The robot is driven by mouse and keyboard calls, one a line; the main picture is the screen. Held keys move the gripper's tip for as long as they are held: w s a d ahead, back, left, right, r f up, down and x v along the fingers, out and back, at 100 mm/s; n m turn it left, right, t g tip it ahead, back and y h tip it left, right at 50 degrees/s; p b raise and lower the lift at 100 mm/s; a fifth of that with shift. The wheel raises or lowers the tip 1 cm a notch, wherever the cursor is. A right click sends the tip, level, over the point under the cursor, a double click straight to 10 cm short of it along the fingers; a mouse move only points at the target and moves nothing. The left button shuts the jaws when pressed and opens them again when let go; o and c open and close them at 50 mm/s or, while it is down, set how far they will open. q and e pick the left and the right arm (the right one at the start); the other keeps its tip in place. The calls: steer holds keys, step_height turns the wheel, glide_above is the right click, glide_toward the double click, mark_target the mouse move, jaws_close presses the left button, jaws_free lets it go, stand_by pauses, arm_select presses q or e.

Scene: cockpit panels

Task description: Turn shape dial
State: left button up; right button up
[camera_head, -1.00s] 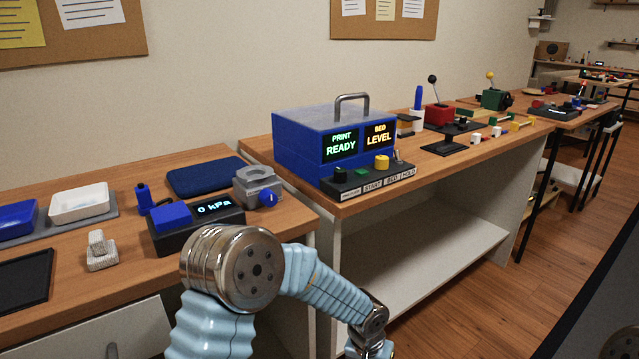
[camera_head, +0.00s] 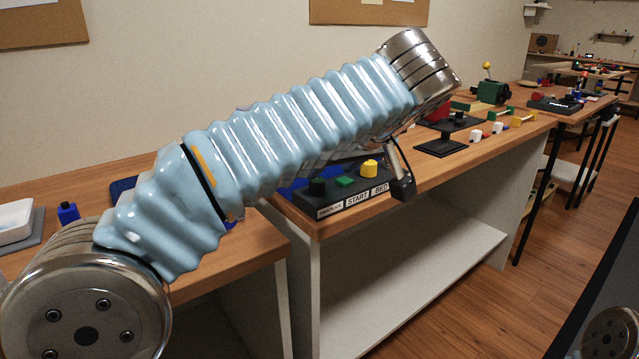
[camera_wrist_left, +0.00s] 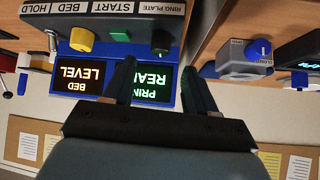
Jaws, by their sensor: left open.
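The knob labelled RING PLATE (camera_head: 318,187), dark green to black, sits at the left end of the black control strip (camera_head: 345,198) in front of the blue printer box; I take it as the shape dial. In the left wrist view, which is upside down, the knob (camera_wrist_left: 160,40) shows just past the fingertips, roughly between them. My left gripper (camera_wrist_left: 160,64) is open and empty, its dark fingers apart and not visibly touching the knob. In the head view my arm hides most of the box, and only a dark part of the gripper (camera_head: 403,183) shows below the wrist.
Beside the knob are a green START button (camera_head: 345,181) and a yellow BED knob (camera_head: 369,168). A grey device with a blue knob (camera_wrist_left: 258,50) stands on the neighbouring bench. A black stand (camera_head: 440,147) and small blocks lie farther right.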

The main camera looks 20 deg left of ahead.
mark_target(319, 180)
arm_select(q)
steer(key=x, duration=0.6)
steer(key=shift+w+f+b, duration=0.1)
steer(key=shift+f+b, duration=0.1)
steer(key=shift+b, duration=0.15)
steer(key=c, duration=1.1)
steer(key=shift+o, duration=0.2)
